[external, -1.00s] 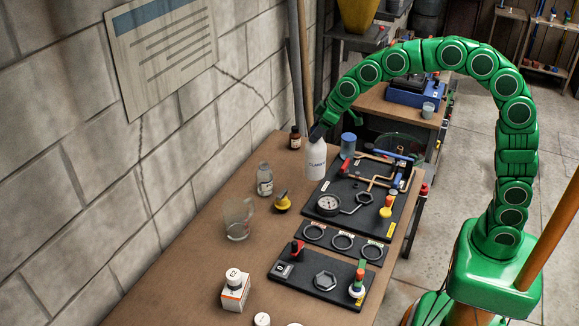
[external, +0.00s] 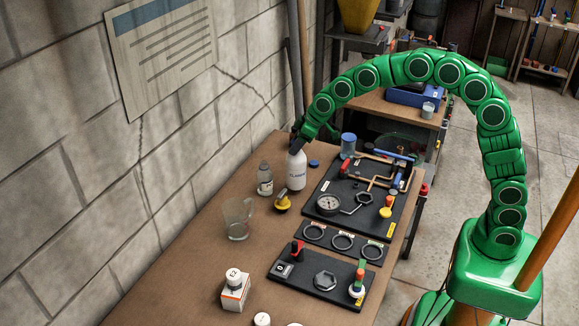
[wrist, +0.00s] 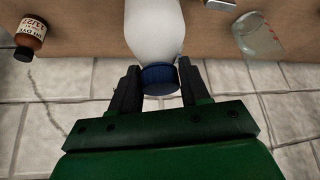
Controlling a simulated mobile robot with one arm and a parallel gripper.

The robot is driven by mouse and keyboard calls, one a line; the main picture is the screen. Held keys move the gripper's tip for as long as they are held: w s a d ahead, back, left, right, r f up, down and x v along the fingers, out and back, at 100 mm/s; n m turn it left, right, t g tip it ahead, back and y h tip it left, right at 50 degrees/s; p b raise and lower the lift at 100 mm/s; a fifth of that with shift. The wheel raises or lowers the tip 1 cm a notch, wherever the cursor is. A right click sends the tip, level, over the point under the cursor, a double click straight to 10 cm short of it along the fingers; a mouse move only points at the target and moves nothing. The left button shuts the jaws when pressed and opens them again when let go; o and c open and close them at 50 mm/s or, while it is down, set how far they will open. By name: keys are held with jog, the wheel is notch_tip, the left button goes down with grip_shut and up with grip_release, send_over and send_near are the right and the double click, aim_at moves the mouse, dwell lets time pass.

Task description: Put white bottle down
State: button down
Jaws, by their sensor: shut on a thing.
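The white bottle (external: 296,172) with blue lettering is upright at the far end of the workbench (external: 190,240), left of the black panel with pipes. My gripper (external: 298,145) is at its top, with the arm arching over from the right. In the wrist view the white bottle (wrist: 155,28) is between the two dark fingers of my gripper (wrist: 158,82), which are shut around its neck near the blue cap (wrist: 158,79). I cannot tell whether its base touches the bench.
A clear bottle (external: 265,180), a yellow-and-black object (external: 282,201) and a glass beaker (external: 238,220) stand near, left and in front. A small blue disc (external: 314,163) lies to the right. The panel (external: 330,190) is close on the right. A brown bottle (wrist: 30,40) shows in the wrist view.

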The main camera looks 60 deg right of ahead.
jog(key=shift+f, duration=1.55)
jog(key=c, duration=0.5)
grip_release()
jog(key=v, duration=1.2)
jog(key=s+f+m+g, duration=0.1)
jog(key=s+g, duration=0.1)
jog(key=s, duration=1.4)
jog(key=s+d+f+m+g+h, duration=0.1)
jog(key=s+f+g, duration=0.1)
jog(key=s, duration=1.5)
jog(key=s+d+f+m+g, duration=0.1)
jog(key=s+f+g, duration=0.1)
jog(key=s, duration=1.4)
jog(key=shift+s+d+f+m+g+h, duration=0.1)
jog(key=shift+s+m+g+h, duration=0.25)
jog(key=shift+g, duration=0.45)
